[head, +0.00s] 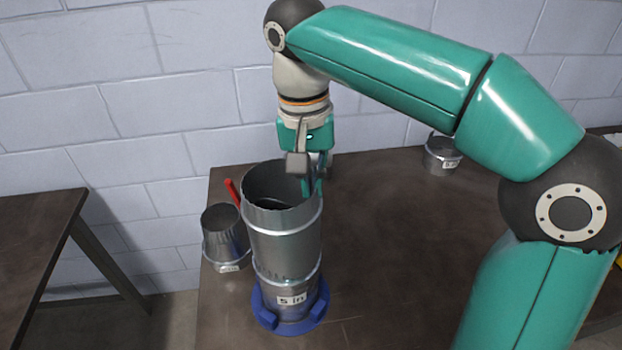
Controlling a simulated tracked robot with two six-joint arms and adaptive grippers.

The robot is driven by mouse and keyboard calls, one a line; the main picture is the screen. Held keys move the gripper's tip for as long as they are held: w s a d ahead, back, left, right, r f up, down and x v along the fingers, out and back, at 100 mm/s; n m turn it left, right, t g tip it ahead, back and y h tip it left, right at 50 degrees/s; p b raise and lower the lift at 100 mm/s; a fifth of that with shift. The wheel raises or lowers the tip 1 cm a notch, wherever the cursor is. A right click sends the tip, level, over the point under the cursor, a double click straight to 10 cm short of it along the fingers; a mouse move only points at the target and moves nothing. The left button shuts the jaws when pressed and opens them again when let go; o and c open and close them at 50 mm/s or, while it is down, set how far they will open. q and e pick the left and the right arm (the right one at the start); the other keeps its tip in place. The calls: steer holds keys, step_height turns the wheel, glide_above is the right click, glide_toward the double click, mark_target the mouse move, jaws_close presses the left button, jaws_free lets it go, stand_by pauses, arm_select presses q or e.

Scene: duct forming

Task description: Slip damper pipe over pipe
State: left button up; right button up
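The damper pipe (283,232) is a grey metal cylinder, upright, with an open top and a dark inside. It stands in line on top of a shorter pipe (290,299) labelled "5 in", which sits in a blue holder (264,313) on the table. The two meet at a ridged seam; how far they overlap is hidden. A red handle (233,191) shows at the left of the damper pipe's rim. My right gripper (311,184) points down at the right side of that rim, its fingers closed on the wall. My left gripper is out of view.
A smaller metal pipe (226,236) with a label stands close to the left. Another short labelled piece (441,156) stands at the back right. The brown table (400,260) is clear at the middle right. A second table (35,235) stands far left, across a gap.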

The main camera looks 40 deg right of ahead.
steer(key=o, duration=0.5)
steer(key=shift+c, duration=0.2)
step_height(320, 180, up, 7)
steer(key=shift+w+a+r, duration=0.15)
steer(key=shift+a+r, duration=0.05)
stand_by(0.7)
